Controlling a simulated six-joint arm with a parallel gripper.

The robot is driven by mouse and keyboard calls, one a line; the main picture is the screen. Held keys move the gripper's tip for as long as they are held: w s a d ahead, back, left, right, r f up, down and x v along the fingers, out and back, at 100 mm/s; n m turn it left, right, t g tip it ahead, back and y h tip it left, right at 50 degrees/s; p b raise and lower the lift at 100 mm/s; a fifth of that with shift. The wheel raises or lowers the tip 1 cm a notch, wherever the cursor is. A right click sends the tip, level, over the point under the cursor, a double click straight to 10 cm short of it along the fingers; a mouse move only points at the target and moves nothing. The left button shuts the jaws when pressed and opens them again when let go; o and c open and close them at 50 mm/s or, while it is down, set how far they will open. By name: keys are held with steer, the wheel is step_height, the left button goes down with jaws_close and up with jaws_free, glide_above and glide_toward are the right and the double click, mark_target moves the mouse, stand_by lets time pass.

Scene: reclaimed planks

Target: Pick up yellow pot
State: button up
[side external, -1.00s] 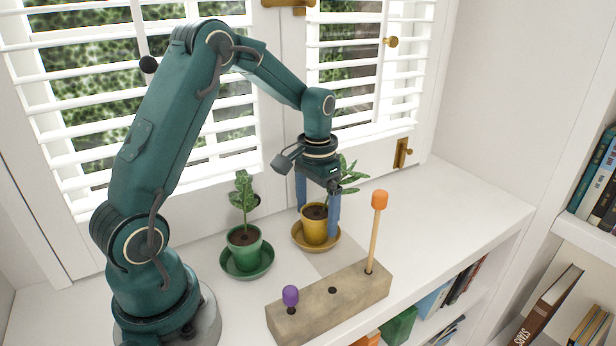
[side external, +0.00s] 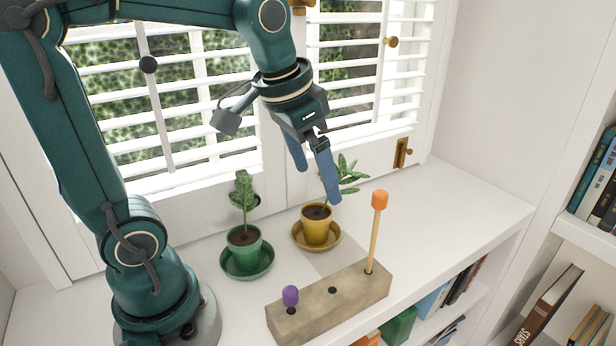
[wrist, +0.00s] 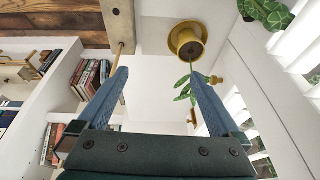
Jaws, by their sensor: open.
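The yellow pot (side external: 316,229) holds a leafy plant and stands upright in a yellow saucer (side external: 333,243) on the white shelf. It also shows at the top of the wrist view (wrist: 188,45), with its plant hanging into the space near one finger. My gripper (side external: 317,183) is open and empty, tilted, with its blue fingers above the pot and apart from it. In the wrist view both fingers of my gripper (wrist: 158,75) are spread wide with nothing between them. One finger overlaps part of the plant in the side view.
A green pot (side external: 244,244) in a green saucer stands left of the yellow pot. In front lies a block (side external: 335,305) with a short purple-topped peg (side external: 291,296) and a tall orange-topped stick (side external: 376,230). Shuttered windows stand behind. The shelf right of the stick is clear.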

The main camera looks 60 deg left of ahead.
steer(key=s+d+f+t, duration=0.1)
steer(key=s+d+f, duration=0.2)
steer(key=s, duration=0.5)
steer(key=shift+s+d+t+h, duration=0.25)
steer(key=shift+s+t+h, duration=0.05)
steer(key=shift+t, duration=0.1)
steer(key=shift+n, duration=0.3)
steer(key=n+g+y, duration=0.1)
steer(key=n+g, duration=0.4)
steer(key=n, duration=0.4)
glide_above(316, 215)
steer(key=d, duration=0.1)
steer(key=f, duration=0.7)
steer(key=shift+s+d, duration=0.1)
steer(key=shift+s, duration=0.25)
steer(key=shift+w+a+f, duration=0.1)
steer(key=shift+a+f, duration=0.05)
steer(key=shift+f, duration=1.15)
steer(key=shift+w+a+f, duration=0.1)
steer(key=shift+f, duration=1.2)
